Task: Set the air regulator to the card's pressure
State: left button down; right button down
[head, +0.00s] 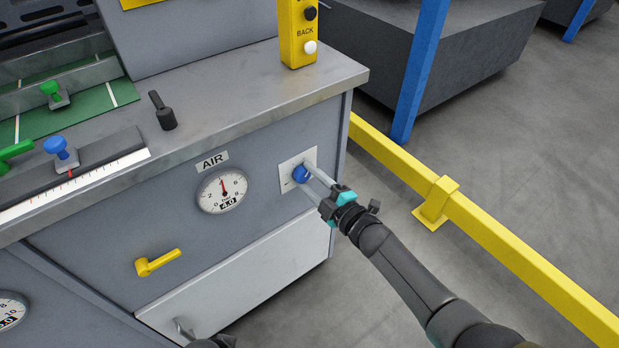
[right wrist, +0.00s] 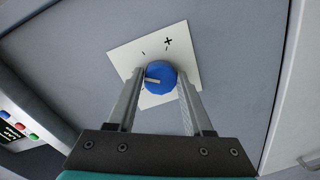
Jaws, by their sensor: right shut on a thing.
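The blue regulator knob (head: 301,174) sits on a white square plate (head: 289,184) on the cabinet front, right of the AIR gauge (head: 222,189). The gauge needle points near 4, straight up, and its small readout looks like 4.0. My right gripper (head: 306,175) is shut on the knob, one finger on each side. In the right wrist view the knob (right wrist: 160,75) shows a pale mark pointing left, and the plate has plus and minus signs. A dark piece at the bottom edge may be part of my left arm; its jaws cannot be made out. No pressure card is readable.
A yellow lever (head: 157,262) sticks out below the gauge. A yellow button box (head: 297,35) stands on the worktop (head: 245,85). A yellow rail (head: 490,233) and blue post (head: 418,70) stand to the right. Another gauge (head: 10,311) shows at lower left.

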dwell(0.3)
jog(key=shift+c, duration=1.5)
grip_release()
jog(key=shift+s+d, duration=0.1)
jog(key=shift+s, duration=0.1)
jog(key=shift+s+d+p, duration=0.4)
jog(key=shift+s+p, duration=0.05)
pick_arm(q)
jog(key=s+a+f+p, duration=0.4)
jog(key=s+a+f, duration=0.1)
jog(key=s+f, duration=0.1)
jog(key=shift+f+y, duration=0.3)
jog(key=shift+f, duration=0.4)
pick_arm(e)
jog(key=f+v, duration=0.1)
jog(key=v, duration=1.2)
jog(key=shift+s+d+r, duration=0.2)
jog(key=shift+s+r, duration=0.05)
jog(key=shift+r, duration=0.3)
